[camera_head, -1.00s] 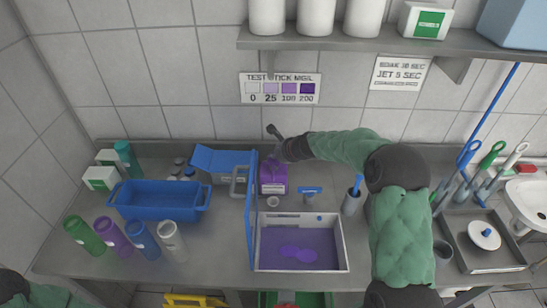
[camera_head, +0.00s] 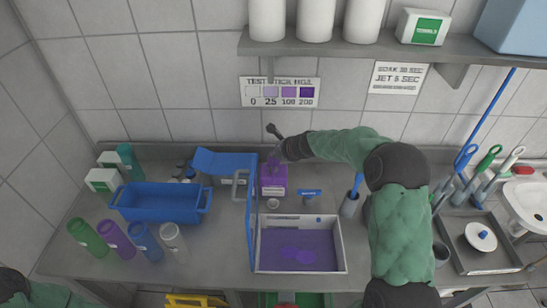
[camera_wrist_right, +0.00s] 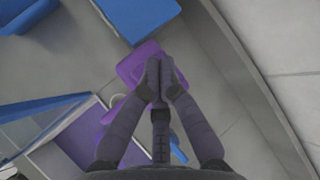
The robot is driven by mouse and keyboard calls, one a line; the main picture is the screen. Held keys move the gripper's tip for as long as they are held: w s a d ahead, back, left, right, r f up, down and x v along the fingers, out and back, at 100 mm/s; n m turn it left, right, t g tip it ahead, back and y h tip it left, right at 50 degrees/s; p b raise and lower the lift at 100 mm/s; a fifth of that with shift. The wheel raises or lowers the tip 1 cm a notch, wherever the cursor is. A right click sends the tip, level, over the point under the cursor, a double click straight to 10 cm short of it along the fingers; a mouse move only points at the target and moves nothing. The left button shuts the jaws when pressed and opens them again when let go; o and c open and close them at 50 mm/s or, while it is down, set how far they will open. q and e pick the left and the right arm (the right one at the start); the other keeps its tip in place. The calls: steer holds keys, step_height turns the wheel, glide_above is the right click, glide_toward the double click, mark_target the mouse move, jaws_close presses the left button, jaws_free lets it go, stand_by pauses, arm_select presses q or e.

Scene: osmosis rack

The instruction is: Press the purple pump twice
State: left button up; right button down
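The purple pump (camera_head: 272,187) is a squat purple block at the back middle of the steel bench. My right gripper (camera_head: 274,160) reaches in from the right and points down over its top. In the right wrist view the two dark fingertips (camera_wrist_right: 162,90) are close together, with no object seen between them. They overlap the purple pump (camera_wrist_right: 138,62), whose top is partly hidden behind them. I cannot tell whether they touch it. My left gripper is out of view; only part of my left arm shows at the bottom left corner.
A white box with purple liquid (camera_head: 340,257) and an upright blue-framed lid (camera_head: 252,225) stand in front of the pump. A blue bin (camera_head: 158,204) and several bottles (camera_head: 144,240) are left. A grey cup (camera_head: 349,206) and a tray (camera_head: 458,255) are right.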

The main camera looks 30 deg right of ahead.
mark_target(274, 161)
steer(key=shift+r, duration=0.25)
step_height(274, 161, up, 5)
steer(key=p, duration=0.5)
steer(key=shift+f, duration=0.1)
stand_by(0.7)
